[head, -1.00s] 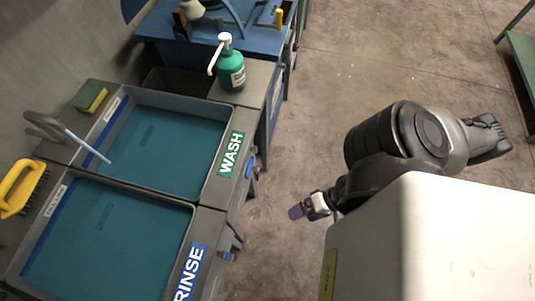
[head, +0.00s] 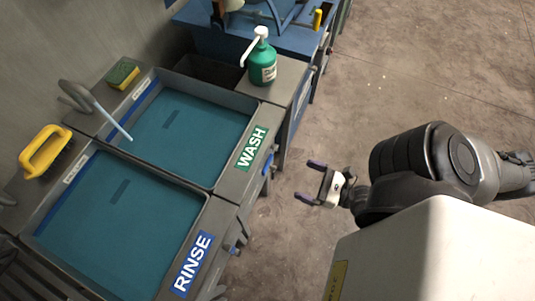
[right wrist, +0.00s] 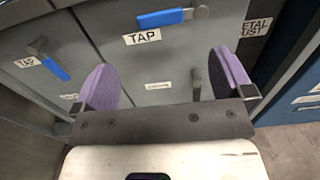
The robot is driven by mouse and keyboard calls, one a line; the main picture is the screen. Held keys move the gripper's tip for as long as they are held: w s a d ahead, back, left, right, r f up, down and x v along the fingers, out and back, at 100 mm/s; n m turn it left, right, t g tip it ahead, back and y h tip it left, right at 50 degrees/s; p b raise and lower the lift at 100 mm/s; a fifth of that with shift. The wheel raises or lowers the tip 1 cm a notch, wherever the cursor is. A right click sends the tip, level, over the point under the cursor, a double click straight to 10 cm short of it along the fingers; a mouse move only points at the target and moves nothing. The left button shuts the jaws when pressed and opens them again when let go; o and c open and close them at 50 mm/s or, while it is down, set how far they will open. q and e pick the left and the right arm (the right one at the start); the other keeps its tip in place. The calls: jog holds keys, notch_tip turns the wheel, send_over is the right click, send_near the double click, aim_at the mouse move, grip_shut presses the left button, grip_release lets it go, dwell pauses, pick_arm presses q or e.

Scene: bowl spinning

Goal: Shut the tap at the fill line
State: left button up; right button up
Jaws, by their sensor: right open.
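The wash basin (head: 237,180) and the rinse basin (head: 190,240) both hold teal water. A grey curved spout (head: 76,95) reaches over the wash basin, with a pale stream running from its end to the water. Blue strips run along the basins' back walls; their small white labels are unreadable. In the right wrist view, one blue tap lever (right wrist: 160,18) lies nearly level and another blue tap lever (right wrist: 56,68) is tilted, each near a TAP label. My right gripper (head: 311,181) is open and empty, apart from the basin front and facing it. My left gripper is out of view.
A green pump bottle (head: 263,65) stands on the counter behind the wash basin. A yellow-handled brush (head: 44,150) and a sponge (head: 123,74) lie at the left edge. A blue table (head: 280,35) stands beyond. The floor (head: 385,95) right of the basins is clear.

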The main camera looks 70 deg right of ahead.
jog(key=b, duration=0.7)
send_near(269, 165)
jog(key=shift+w+f, duration=0.6)
jog(key=shift+w, duration=0.55)
jog(key=w+p, duration=0.1)
jog(key=w, duration=0.1)
jog(key=w+p, duration=0.1)
jog(key=w, duration=0.1)
jog(key=w+r, duration=0.1)
jog(key=w, duration=0.1)
jog(key=shift+w+d+p, duration=0.25)
jog(key=shift+w+p, duration=0.05)
jog(key=shift+p, duration=0.1)
jog(key=shift+w+f, duration=0.1)
jog(key=shift+w, duration=0.75)
